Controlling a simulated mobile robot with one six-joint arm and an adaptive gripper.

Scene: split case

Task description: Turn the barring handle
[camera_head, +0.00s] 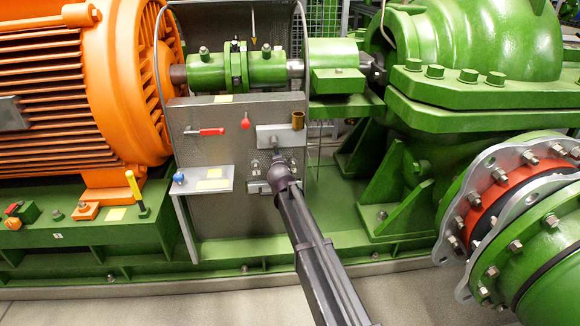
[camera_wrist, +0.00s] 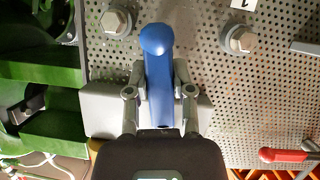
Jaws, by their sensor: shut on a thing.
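My gripper (camera_wrist: 161,92) is shut on a blue bar (camera_wrist: 158,60) with a rounded end, one finger on each side of it. The bar runs up from between the fingers, in front of a perforated grey panel (camera_head: 230,224). In the head view my gripper (camera_head: 279,164) is at the right part of this panel, just below a grey block (camera_head: 266,136). The blue bar is hidden there behind my arm. No mark shows whether this bar is the barring handle. The grey block (camera_wrist: 98,108) also shows behind the fingers in the wrist view.
Two hex bolts (camera_wrist: 117,20) (camera_wrist: 240,38) stand out beyond the bar. A red lever (camera_head: 211,131) and a brass cylinder (camera_head: 298,120) are above my gripper. A small shelf (camera_head: 213,187) with a blue knob (camera_head: 178,178) is left. The green coupling (camera_head: 236,68) lies above the panel.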

